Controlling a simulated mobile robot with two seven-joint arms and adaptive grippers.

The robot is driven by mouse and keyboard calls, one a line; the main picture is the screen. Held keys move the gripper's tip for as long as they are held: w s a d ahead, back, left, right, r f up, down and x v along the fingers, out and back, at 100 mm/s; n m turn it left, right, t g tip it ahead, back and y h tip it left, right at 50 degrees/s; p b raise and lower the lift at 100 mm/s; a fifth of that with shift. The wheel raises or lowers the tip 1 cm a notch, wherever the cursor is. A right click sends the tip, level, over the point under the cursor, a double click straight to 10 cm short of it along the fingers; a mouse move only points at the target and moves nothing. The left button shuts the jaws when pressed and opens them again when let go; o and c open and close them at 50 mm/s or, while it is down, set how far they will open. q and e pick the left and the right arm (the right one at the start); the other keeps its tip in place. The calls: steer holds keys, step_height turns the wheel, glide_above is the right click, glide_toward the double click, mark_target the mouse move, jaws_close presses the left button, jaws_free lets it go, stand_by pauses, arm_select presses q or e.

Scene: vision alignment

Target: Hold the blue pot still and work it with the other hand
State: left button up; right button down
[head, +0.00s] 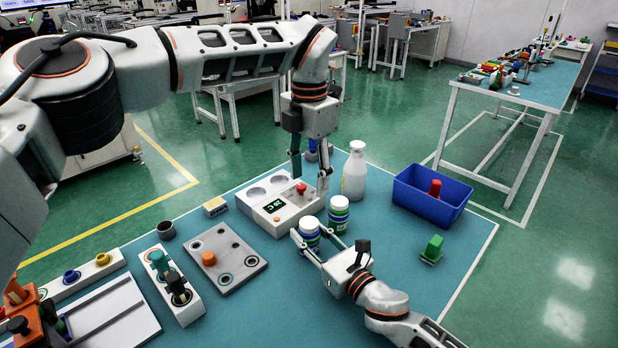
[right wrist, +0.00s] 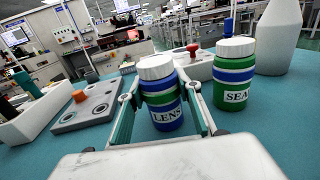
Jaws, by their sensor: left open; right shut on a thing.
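The blue pot (head: 309,236) has a white lid, green bands and the word LENS, which shows in the right wrist view (right wrist: 166,115). It stands upright on the blue table mat, lid on. My right gripper (head: 308,241) is shut on its body, one finger on each side. My left gripper (head: 311,180) is open, pointing down over the white device with the display, behind and above the pot and apart from it. What lies between its fingers is partly hidden.
A green pot (head: 338,215) labelled SEA... stands close right of the blue pot. Behind are a white device (head: 283,214) with a red button and a white bottle (head: 354,172). A blue bin (head: 431,197) and green block (head: 432,249) are at right.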

steer(key=c, duration=1.3)
jaws_free()
steer(key=shift+s+d, duration=0.1)
steer(key=v, duration=1.1)
steer(key=shift+s+d, duration=0.2)
steer(key=shift+s, duration=0.15)
